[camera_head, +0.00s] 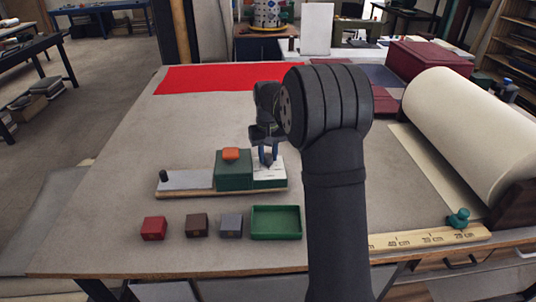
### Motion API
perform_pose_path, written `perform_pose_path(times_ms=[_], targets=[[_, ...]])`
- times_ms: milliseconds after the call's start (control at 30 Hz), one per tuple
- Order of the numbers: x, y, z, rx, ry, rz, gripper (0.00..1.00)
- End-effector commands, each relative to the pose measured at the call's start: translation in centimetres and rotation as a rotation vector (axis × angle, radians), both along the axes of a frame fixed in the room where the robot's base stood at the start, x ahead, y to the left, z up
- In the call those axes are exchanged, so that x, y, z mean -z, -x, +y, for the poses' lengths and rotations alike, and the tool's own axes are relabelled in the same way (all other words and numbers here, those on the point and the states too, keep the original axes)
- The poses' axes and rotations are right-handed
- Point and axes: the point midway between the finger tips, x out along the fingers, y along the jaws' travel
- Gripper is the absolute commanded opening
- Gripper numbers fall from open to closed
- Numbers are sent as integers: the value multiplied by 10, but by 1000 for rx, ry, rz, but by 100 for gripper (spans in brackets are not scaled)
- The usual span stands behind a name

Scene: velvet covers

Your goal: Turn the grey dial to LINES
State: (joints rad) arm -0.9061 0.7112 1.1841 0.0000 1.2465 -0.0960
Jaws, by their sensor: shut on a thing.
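A small control station stands mid-table on a wooden base (222,193). At its right is a green block with a white labelled face (270,174); its markings are too small to read. My gripper (268,158) reaches down to this face from behind, its blue fingers shut at the place of the grey dial. The dial itself is mostly hidden by the fingers, so I cannot tell which mark it points to.
Left of the white face are a green block with an orange button (231,154) and a grey plate (186,179) with a black knob (163,176). In front are red (153,228), brown (196,225) and grey (231,225) blocks and a green tray (276,223). A large cream roll (470,130) lies right.

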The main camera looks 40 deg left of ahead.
Motion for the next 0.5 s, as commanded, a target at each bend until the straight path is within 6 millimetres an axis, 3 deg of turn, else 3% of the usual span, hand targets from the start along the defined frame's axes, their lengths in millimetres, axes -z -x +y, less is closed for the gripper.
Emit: perform_pose_path(times_ms=[200, 233, 333, 500], targets=[[0, 0, 0, 1, -1, -1, 6], [0, 0, 0, 1, -1, -1, 30], [0, 0, 0, 1, -1, -1, 50], [0, 0, 0, 1, -1, -1, 50]])
